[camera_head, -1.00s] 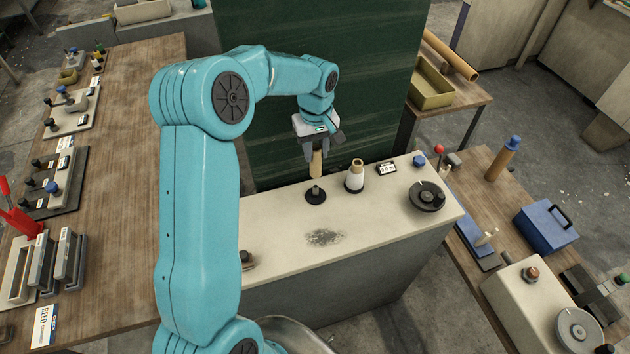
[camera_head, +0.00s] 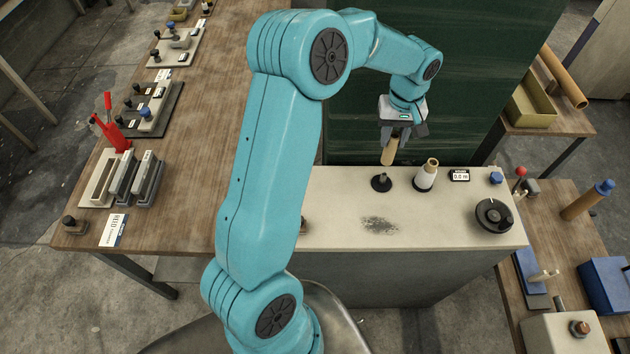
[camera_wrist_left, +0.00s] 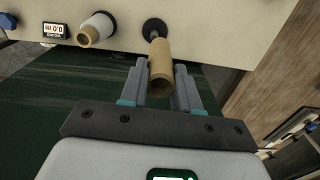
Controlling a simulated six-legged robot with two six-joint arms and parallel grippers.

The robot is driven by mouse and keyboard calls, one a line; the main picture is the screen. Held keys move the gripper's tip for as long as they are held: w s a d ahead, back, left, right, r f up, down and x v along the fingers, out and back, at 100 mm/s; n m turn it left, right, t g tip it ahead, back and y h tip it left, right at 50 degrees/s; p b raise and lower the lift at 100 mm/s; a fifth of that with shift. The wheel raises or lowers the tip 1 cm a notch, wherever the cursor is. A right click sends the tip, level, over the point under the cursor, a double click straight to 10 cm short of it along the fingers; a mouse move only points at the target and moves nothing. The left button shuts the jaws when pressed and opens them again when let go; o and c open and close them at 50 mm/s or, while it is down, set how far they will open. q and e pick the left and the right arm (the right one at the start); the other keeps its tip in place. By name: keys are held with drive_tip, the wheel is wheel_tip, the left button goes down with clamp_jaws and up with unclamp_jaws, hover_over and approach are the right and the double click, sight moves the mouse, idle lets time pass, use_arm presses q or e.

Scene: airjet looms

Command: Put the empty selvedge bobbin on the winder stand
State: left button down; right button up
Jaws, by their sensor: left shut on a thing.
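The empty selvedge bobbin is a bare tan tube (camera_head: 389,152), held in my left gripper (camera_head: 393,142). The gripper is shut on its upper part. The tube's lower end is over a black stand with a round base and short peg (camera_head: 381,184) on the pale bench top. In the head view a small gap shows between tube and peg. In the left wrist view the tube (camera_wrist_left: 161,66) sits between the fingers (camera_wrist_left: 160,85), its far end close to the black stand (camera_wrist_left: 154,28). I cannot tell how exactly they line up. My right gripper is out of view.
A white-wound cone (camera_head: 424,178) stands just right of the stand, with a small display (camera_head: 459,175) beyond it. A black dial (camera_head: 493,214) is at the bench's right end. A dark green panel (camera_head: 460,90) rises behind. The bench front is clear apart from a dark smudge.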

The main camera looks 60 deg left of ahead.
use_arm(q)
drive_tip(key=s+a+r+n+b, duration=0.2)
drive_tip(key=s+a+r+b, duration=0.25)
drive_tip(key=s, duration=0.55)
drive_tip(key=s+a+r+n+b, duration=0.3)
drive_tip(key=s+a+b, duration=0.25)
drive_tip(key=s, duration=0.35)
drive_tip(key=f, duration=1.9)
drive_tip(key=shift+s+a+f, duration=0.2)
drive_tip(key=shift+a+f, duration=0.05)
drive_tip(key=shift+f, duration=0.15)
drive_tip(key=shift+d, duration=0.1)
drive_tip(key=shift+s+b, duration=0.1)
drive_tip(key=shift+b, duration=0.2)
drive_tip(key=c, duration=1.2)
unclamp_jaws()
drive_tip(key=shift+f, duration=0.15)
drive_tip(key=shift+c, duration=0.2)
drive_tip(key=o, duration=0.4)
drive_tip(key=shift+o, duration=0.2)
